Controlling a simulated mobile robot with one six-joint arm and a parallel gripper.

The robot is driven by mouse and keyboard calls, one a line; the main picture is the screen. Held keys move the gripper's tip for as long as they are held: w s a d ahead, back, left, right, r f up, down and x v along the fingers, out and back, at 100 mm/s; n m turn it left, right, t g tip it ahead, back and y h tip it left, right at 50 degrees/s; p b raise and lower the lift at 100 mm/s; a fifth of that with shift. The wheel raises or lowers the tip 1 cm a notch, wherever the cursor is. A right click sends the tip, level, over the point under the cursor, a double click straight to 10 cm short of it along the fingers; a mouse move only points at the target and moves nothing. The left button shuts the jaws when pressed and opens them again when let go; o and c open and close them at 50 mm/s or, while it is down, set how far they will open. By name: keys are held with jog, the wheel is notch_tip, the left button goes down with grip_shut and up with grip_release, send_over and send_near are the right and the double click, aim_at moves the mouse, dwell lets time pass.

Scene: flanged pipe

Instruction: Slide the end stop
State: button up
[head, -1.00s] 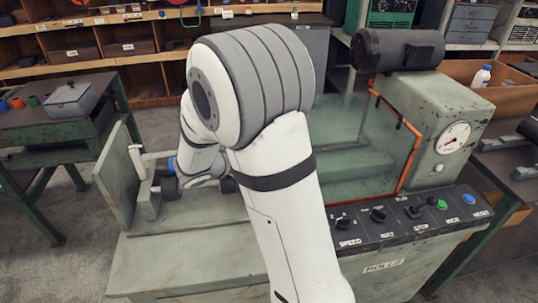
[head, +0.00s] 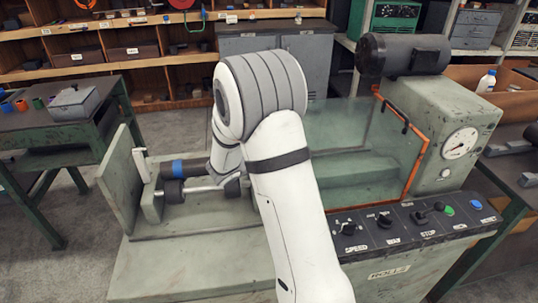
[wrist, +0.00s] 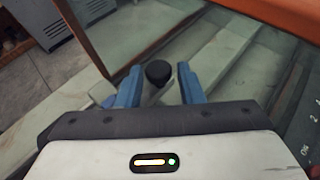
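In the wrist view, my gripper (wrist: 160,85) has its two blue fingers spread. A round black knob (wrist: 158,72) on a short grey stem stands between the fingertips, with a gap on each side. I cannot tell from this view whether the knob belongs to the end stop. In the head view, my arm hides the gripper and knob. At the left end of the machine bed stands an upright green-grey plate (head: 121,182), with a block carrying a pale upright lever (head: 140,166) beside it. A metal rod (head: 204,188) with dark ends lies right of this block.
A clear guard (head: 350,150) with an orange edge stands at the right of the machine bed. The control panel (head: 410,225) runs along the front right, below a gauge (head: 459,142). A green workbench (head: 60,125) is at left. The front left bed is clear.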

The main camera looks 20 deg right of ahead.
jog(key=shift+c, duration=0.5)
grip_shut()
